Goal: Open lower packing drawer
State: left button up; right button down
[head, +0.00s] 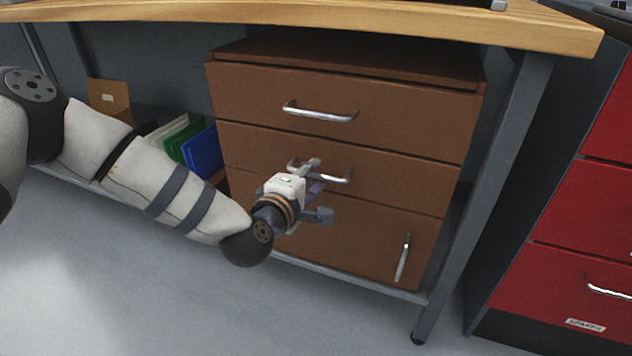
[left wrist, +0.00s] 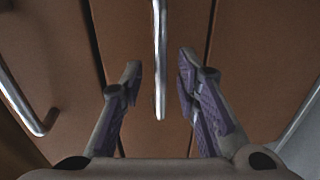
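The brown cabinet (head: 345,75) under the bench has a top drawer, a lower drawer (head: 400,180) below it and a bottom front with an upright handle. Both drawers look shut. The lower drawer's silver bar handle (head: 335,178) is partly hidden by my left gripper (head: 317,190). In the left wrist view, my left gripper (left wrist: 158,72) is open, with one finger on each side of this handle (left wrist: 160,50). Gaps show between the bar and both fingers. My right gripper is in neither view.
The top drawer handle (head: 320,112) is above the gripper, and the upright handle (head: 403,257) is below right. A bench leg (head: 490,180) and a red cabinet (head: 570,230) stand to the right. Folders (head: 190,143) stand left of the cabinet. The wooden benchtop (head: 400,20) overhangs.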

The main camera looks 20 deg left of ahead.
pick_arm(q)
jog(key=shift+x, duration=0.8)
jog(key=shift+c, duration=0.5)
grip_shut()
